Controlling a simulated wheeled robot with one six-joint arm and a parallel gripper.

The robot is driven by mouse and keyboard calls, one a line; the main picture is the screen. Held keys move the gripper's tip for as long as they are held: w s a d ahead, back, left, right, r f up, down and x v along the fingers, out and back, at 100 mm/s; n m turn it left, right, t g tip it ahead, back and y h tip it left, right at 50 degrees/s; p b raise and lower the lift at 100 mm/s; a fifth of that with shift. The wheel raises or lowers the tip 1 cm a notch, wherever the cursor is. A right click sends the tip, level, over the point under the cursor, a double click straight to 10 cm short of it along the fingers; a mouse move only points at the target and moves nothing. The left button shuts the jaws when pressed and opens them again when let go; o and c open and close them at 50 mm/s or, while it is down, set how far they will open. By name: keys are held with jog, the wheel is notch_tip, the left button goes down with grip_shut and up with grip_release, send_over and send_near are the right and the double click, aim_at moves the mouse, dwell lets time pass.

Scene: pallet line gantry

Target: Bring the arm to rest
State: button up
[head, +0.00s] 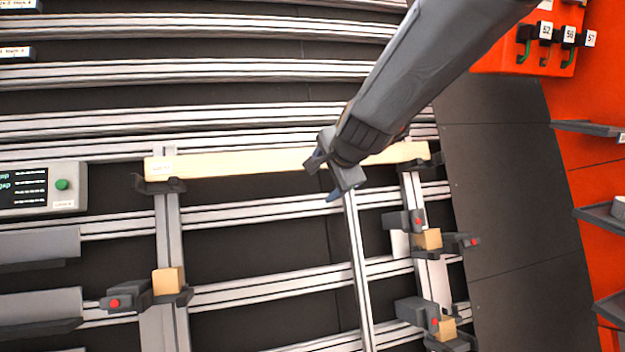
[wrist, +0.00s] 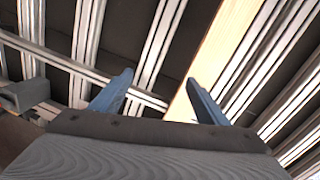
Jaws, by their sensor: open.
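My arm comes in from the top right of the head view. My gripper (head: 325,180) is at its lower end, in front of a long wooden board, and hides a small part of it. In the wrist view the two blue fingers of my gripper (wrist: 160,95) stand well apart with nothing between them that they hold. The wooden board (head: 235,163) lies across the rails, with a dark holder under each end. It also shows in the wrist view (wrist: 222,55), behind the right finger; I cannot tell the gap between it and the finger.
Small wooden blocks (head: 166,281) sit by dark clamps (head: 128,297) with red buttons on the frame. A control box (head: 40,190) with a green button stands at the left. An orange panel (head: 530,45) with numbered hooks is at the top right. The dark floor (head: 500,200) right of the rails is clear.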

jog(key=s+d+f+n+g+h, duration=0.1)
jog(key=s+d+f+n+g, duration=0.2)
jog(key=s+f, duration=0.5)
jog(key=s+d+f+n+g+h, duration=0.1)
jog(key=s+d+f+n+g, duration=0.2)
jog(key=s+d+f+n, duration=0.2)
jog(key=s+d+f+n+g+h, duration=0.1)
jog(key=s+d+f+n+g, duration=0.2)
jog(key=s+d+f, duration=0.5)
jog(key=s+f+n, duration=0.1)
jog(key=s+f, duration=0.2)
jog(key=s, duration=0.5)
jog(key=shift+d+b, duration=0.35)
